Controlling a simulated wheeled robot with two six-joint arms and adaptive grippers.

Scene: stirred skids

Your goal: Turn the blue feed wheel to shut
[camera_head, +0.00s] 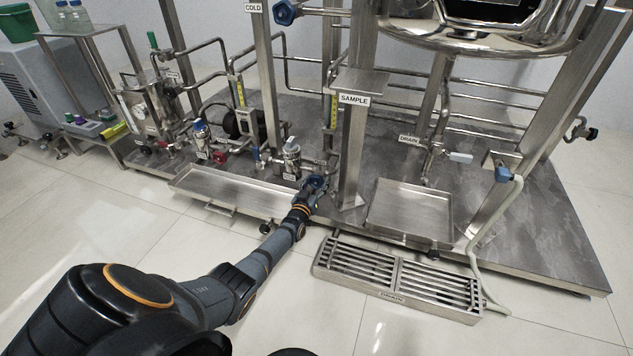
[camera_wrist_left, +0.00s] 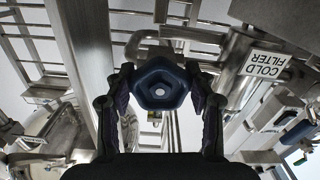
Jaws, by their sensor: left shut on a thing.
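The blue feed wheel (camera_wrist_left: 160,88) sits between the two fingers of my left gripper (camera_wrist_left: 160,100) in the left wrist view. It is a dark blue, several-sided handwheel with a pale round hub. The fingers press on it from both sides, so the gripper is shut on it. In the head view my left gripper (camera_head: 314,186) is at the wheel, low on the skid, left of the SAMPLE post; the gripper hides much of the wheel there. The wheel's turn position cannot be told. My right gripper is not in view.
A steel post with a SAMPLE sign (camera_head: 354,100) stands just right of the left gripper. A shallow steel tray (camera_head: 240,190) lies to its left and another tray (camera_head: 408,212) to its right. A slotted floor drain (camera_head: 396,276) lies in front. Another blue wheel (camera_head: 286,12) is higher up.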

